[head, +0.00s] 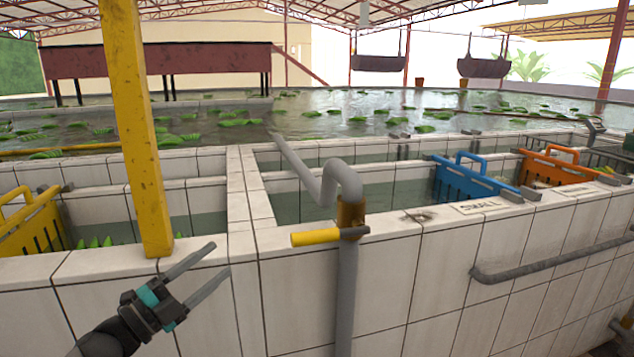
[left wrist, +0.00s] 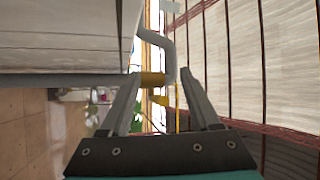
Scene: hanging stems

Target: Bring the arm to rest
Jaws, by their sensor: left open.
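My left gripper (head: 221,258) is in the lower left of the head view, in front of the white tiled tank wall (head: 290,300). Its two grey fingers are spread apart, with nothing between them. They point up and to the right, to the right of the yellow post (head: 138,130). The left wrist view also shows the open fingers (left wrist: 162,76), with the grey pipe and its yellow valve handle (left wrist: 153,79) beyond them. My right gripper is not in view.
A grey bent pipe (head: 346,270) with a yellow handle (head: 315,237) stands at the wall, right of my gripper. Blue (head: 470,182), orange (head: 555,168) and yellow crates (head: 30,225) sit in the water compartments. Green bunches float in the tank behind. A grey rail (head: 540,263) runs along the wall.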

